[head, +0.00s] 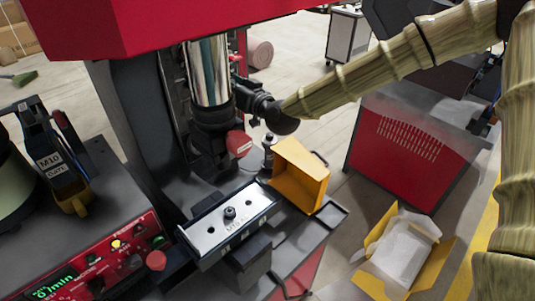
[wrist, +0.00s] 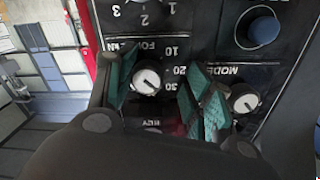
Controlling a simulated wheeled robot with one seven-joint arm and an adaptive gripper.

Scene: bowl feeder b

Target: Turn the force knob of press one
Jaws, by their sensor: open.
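The force knob (wrist: 147,80), a small round knob with a white face and dark pointer, sits on a dark panel in the wrist view. The knob appears closer to the left finger; I cannot tell whether either touches. In the head view my gripper (head: 256,104) is beside the press column (head: 209,72), and the knob is hidden there.
A similar mode knob (wrist: 244,100) sits just right of the right finger, with a blue button (wrist: 263,28) above it. In the head view a yellow bin (head: 298,177) stands below my gripper, near a metal plate fixture (head: 228,222). A red-fronted cabinet (head: 400,148) stands at right.

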